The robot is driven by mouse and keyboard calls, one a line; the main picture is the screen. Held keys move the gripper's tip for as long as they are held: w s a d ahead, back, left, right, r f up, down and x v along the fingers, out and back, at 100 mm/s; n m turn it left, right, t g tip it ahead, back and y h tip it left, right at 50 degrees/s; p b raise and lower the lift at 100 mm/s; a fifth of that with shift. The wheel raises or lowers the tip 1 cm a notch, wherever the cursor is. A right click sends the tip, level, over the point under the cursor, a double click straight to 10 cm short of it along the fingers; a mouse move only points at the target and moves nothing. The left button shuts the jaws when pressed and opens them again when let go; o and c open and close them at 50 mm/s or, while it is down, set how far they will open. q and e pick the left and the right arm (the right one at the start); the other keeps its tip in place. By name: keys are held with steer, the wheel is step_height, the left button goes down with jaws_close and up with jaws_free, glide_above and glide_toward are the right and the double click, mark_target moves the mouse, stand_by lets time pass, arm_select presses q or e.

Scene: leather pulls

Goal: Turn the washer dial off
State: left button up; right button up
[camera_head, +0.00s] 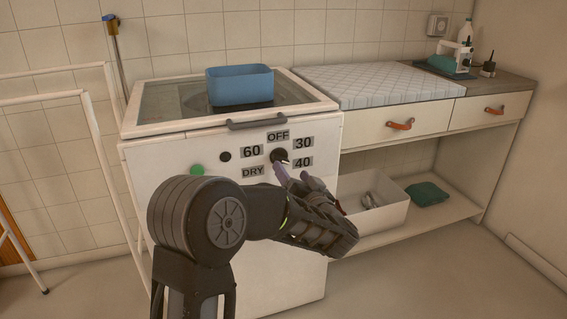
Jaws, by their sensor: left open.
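The white washer (246,272) stands in front of me. Its dark round dial (277,154) is on the front panel, with OFF above it, 60 and DRY to its left, 30 and 40 to its right. A small pale mark shows at the dial's lower right, on the 40 side. My left gripper (283,168) is open, its fingertips at the dial's lower edge. Whether they touch it I cannot tell. My left arm hides part of the washer's lower front. My right gripper is not in view.
A blue bin (240,86) sits on the washer lid, above the handle (256,121). A green button (197,170) and a dark knob (225,157) are left of the dial. A counter with drawers (381,131) and a white box (387,218) on a shelf stand at right.

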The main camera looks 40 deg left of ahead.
mark_target(283, 159)
arm_select(q)
steer(key=b+x, duration=0.1)
steer(key=x, duration=0.6)
steer(key=shift+w+a+f, duration=0.1)
steer(key=shift+w+a, duration=0.1)
steer(key=shift+a, duration=0.05)
steer(key=c, duration=1.4)
